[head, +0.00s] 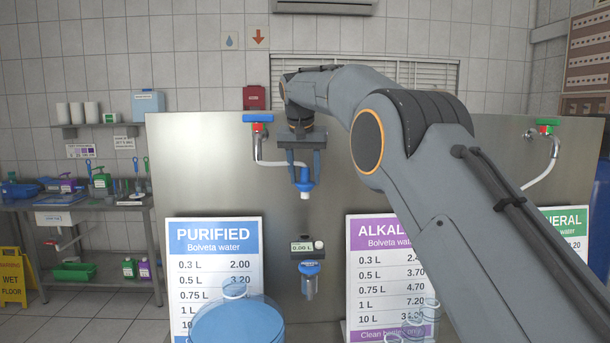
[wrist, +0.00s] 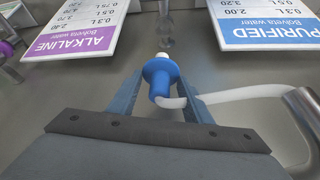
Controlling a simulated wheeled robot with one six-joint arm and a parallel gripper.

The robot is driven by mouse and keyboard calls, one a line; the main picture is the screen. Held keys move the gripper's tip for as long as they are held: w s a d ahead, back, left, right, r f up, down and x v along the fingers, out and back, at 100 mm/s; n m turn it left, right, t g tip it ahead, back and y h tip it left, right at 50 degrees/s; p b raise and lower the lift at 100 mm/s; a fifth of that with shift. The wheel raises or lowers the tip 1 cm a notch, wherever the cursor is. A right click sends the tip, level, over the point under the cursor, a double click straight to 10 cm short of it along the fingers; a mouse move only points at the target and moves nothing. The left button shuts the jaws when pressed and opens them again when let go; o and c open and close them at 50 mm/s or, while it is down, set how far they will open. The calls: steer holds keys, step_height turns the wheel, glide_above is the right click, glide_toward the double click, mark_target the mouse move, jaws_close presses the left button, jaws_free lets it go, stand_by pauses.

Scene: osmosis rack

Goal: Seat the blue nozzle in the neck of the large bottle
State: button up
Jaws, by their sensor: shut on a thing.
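The blue nozzle (head: 304,186) has a white tip pointing down and a white hose at its back. In the head view it hangs in the air in front of the steel panel. My gripper (head: 304,173) points down, shut on the nozzle. In the wrist view the nozzle (wrist: 159,72) sits between the two blue fingers of my gripper (wrist: 160,90). The large bottle (head: 237,325) is translucent blue and stands at the bottom of the head view. Its neck (head: 235,290) is left of and lower than the nozzle, apart from it. The bottle's lower part is cut off by the frame.
A meter (head: 303,246) and a filter (head: 310,280) are on the panel below the nozzle. Small clear bottles (head: 430,310) stand at right, partly behind my arm. Price boards (head: 215,275) flank the meter.

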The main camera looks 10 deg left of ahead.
mark_target(298, 184)
stand_by(0.3)
steer(key=s+b, duration=0.1)
steer(key=s+a+b, duration=0.1)
steer(key=s, duration=0.1)
steer(key=shift+a+b, duration=0.25)
steer(key=shift+b, duration=0.15)
steer(key=s+a+b, duration=0.2)
steer(key=s+a, duration=0.3)
steer(key=s, duration=0.6)
steer(key=s+a+b, duration=0.2)
steer(key=s+a, duration=0.3)
steer(key=s, duration=0.6)
steer(key=shift+s, duration=0.35)
stand_by(1.1)
steer(key=shift+f, duration=0.1)
stand_by(0.4)
step_height(298, 184, down, 13)
steer(key=b, duration=0.7)
stand_by(2.3)
